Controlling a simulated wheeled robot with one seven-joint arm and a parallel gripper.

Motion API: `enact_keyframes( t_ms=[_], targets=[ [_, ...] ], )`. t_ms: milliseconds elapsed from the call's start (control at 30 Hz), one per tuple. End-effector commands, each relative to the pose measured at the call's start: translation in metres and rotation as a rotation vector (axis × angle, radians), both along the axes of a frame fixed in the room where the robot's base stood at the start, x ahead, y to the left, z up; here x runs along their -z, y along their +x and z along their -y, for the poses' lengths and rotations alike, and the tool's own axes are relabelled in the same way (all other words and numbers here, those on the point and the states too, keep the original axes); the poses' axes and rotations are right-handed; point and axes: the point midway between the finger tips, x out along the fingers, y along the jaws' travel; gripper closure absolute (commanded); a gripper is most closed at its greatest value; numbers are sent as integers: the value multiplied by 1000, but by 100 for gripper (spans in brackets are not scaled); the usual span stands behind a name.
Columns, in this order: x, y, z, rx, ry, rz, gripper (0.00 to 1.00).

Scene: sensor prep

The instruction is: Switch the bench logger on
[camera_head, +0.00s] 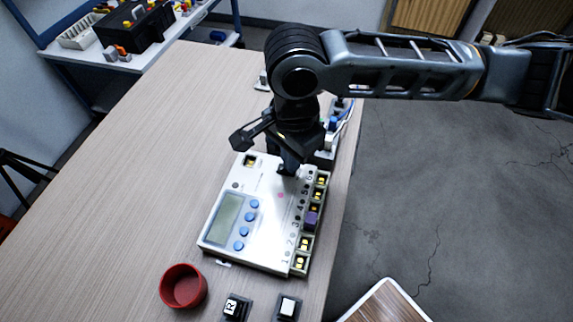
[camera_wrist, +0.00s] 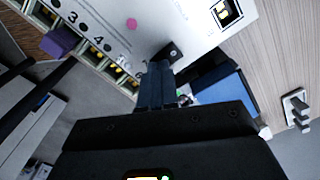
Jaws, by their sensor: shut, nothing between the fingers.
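The bench logger (camera_head: 262,232) is a white box on the wooden table, with a grey display (camera_head: 228,220), several blue buttons and a numbered row of yellow-contact sockets along its right side. A purple plug (camera_head: 312,217) sits in one socket; it also shows in the wrist view (camera_wrist: 59,41). A pink dot (camera_wrist: 131,25) marks the top face. My gripper (camera_head: 288,170) is shut and empty, pointing down at the logger's far end. In the wrist view its fingertips (camera_wrist: 158,68) are close beside a small black switch-like part (camera_wrist: 171,53). I cannot tell whether they touch, nor the switch's position.
A red bowl (camera_head: 183,287) and two small black-based blocks, one marked R (camera_head: 235,307) and one white-topped (camera_head: 287,307), stand near the logger. A blue-and-white device (camera_head: 331,126) stands beyond it. The table's left side is clear. A side shelf (camera_head: 150,58) holds tools.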

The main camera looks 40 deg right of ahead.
Motion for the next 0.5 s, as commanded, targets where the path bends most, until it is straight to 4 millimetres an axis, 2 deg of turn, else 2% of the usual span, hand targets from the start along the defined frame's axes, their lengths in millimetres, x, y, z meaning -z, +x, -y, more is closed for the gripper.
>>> enact_keyframes(
  t_ms=[500],
  targets=[
    [7, 0, 0, 2, -1, -1, 100]
  ],
)
